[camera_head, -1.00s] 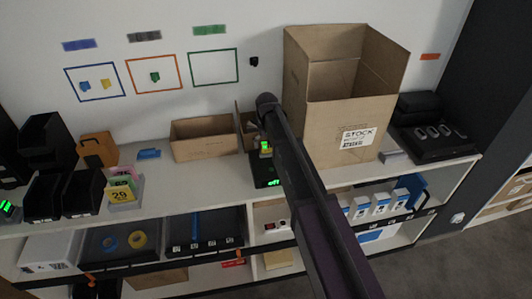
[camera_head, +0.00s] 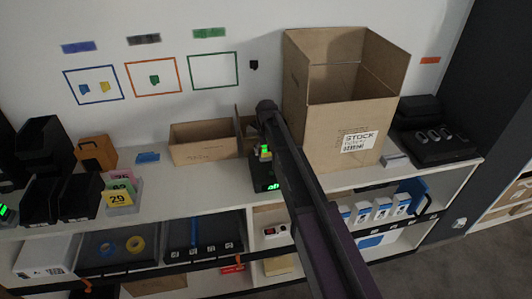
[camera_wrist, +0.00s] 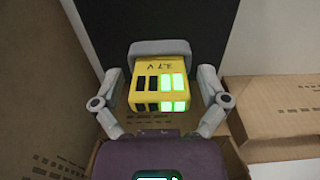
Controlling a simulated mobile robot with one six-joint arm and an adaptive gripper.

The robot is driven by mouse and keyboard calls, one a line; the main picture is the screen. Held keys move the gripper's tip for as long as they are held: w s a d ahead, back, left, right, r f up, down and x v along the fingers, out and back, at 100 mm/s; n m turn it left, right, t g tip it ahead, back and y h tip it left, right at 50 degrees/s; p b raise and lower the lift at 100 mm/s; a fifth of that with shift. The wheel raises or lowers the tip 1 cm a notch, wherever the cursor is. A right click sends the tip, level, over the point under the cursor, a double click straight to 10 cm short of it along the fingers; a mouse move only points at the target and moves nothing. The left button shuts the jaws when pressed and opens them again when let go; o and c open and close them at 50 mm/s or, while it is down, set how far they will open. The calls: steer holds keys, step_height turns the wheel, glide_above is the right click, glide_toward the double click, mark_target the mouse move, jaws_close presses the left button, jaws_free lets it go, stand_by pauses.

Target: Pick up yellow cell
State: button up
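The yellow cell (camera_wrist: 160,83) fills the middle of the wrist view, with a grey cap on its far end and green lit bars on its near face. In the head view the yellow cell (camera_head: 265,151) shows small, at the black unit with a green display (camera_head: 264,178) on the shelf top. My gripper (camera_wrist: 159,75) is open, with one grey finger on each side of the cell and a visible gap to each. In the head view my arm hides most of the gripper. I cannot tell how the cell sits in the unit.
A tall open carton (camera_head: 340,130) stands close to the right of the cell. A low open carton (camera_head: 205,150) stands to the left. Black bins (camera_head: 80,195) and number cards (camera_head: 118,198) are farther left. A black tray device (camera_head: 440,145) is at the right.

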steer(key=c, duration=1)
steer(key=shift+r, duration=0.1)
step_height(320, 180, up, 4)
steer(key=p, duration=0.3)
steer(key=shift+f+p, duration=0.25)
steer(key=shift+p, duration=0.05)
steer(key=s+d, duration=0.2)
steer(key=s, duration=0.5)
steer(key=s+d+r+p, duration=0.1)
steer(key=s+d, duration=0.2)
steer(key=s, duration=0.5)
steer(key=shift+d+r, duration=0.2)
steer(key=shift+d, duration=0.1)
steer(key=shift+f, duration=0.15)
steer(key=shift+d, duration=0.1)
